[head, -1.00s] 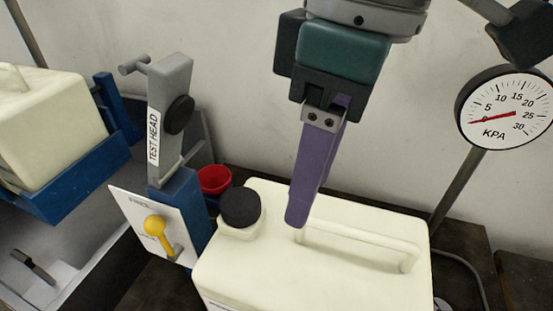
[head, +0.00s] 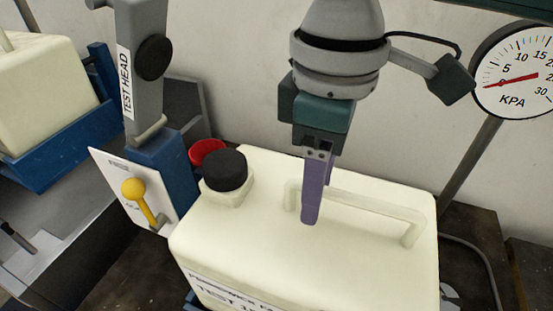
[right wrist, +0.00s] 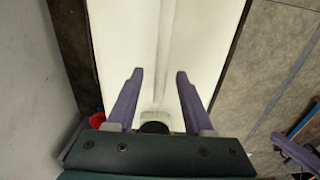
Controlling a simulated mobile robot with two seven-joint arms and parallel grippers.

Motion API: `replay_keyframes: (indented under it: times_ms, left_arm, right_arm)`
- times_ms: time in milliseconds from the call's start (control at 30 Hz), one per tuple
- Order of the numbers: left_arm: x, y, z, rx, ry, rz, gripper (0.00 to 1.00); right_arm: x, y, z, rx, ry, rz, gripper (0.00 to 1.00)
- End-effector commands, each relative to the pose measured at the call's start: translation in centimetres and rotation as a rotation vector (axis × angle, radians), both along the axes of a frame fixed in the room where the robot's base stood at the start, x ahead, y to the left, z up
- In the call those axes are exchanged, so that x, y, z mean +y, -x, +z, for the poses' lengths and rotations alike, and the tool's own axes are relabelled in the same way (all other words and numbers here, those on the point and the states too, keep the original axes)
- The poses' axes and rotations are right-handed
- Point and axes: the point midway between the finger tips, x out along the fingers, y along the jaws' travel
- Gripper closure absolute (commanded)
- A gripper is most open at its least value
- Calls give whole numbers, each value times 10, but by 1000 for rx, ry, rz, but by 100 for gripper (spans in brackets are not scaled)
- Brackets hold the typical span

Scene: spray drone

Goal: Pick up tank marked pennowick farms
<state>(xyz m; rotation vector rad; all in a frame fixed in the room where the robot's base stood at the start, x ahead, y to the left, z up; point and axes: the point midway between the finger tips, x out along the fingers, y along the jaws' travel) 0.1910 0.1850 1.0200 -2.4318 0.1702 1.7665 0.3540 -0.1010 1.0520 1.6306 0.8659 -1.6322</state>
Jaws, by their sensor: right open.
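A cream-white tank (head: 365,265) with a black cap (head: 224,170) and a raised bar handle (head: 375,205) on top stands at the lower middle of the head view. The printed label (head: 225,288) on its front is cut off by the picture's edge; "PENNOWICK" can be read in part. My right gripper (head: 311,220) points down over the tank near the left end of the handle. In the right wrist view its purple fingers (right wrist: 160,72) are apart, with the handle (right wrist: 165,40) running between them. Nothing is gripped.
A grey test head (head: 145,65) on a blue post stands left of the tank, with a yellow lever (head: 140,200) on a white plate. A red cup (head: 207,150) sits behind the cap. Another white tank (head: 45,95) rests in a blue cradle at left. A KPA gauge (head: 515,75) stands at right.

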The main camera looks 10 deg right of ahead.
Motion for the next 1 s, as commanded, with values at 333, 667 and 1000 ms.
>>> replay_keyframes:
  times_ms: [333, 667, 1000]
  left_arm:
    - [-1, 0, 0, 1, 5, 3, 100]
    - [-3, 0, -1, 2, 12, 7, 100]
    - [-3, 0, -1, 2, 10, 5, 100]
  right_arm:
    - [0, 0, -7, -1, -1, 1, 52]
    - [0, 0, -7, -1, -1, 1, 90]
    - [0, 0, -7, -1, -1, 1, 100]
